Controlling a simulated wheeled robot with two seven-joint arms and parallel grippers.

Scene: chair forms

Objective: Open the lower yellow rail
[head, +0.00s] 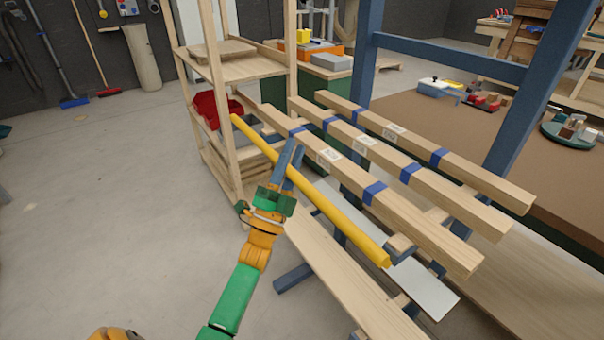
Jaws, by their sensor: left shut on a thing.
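The yellow rail (338,213) is a long bar that slants from the upper left to the lower right in the head view, in front of the wooden beams. Only one yellow rail shows. My left gripper (289,165) reaches up from below and is shut on the yellow rail, left of its middle. The fingers hide a short part of the rail. My right gripper is not in view.
Several wooden beams (430,232) with blue bands lie behind the rail, by a blue frame (366,45). Wooden boards (340,275) lie below. A wooden shelf (238,68) stands behind the rail's left end. The floor at left is clear.

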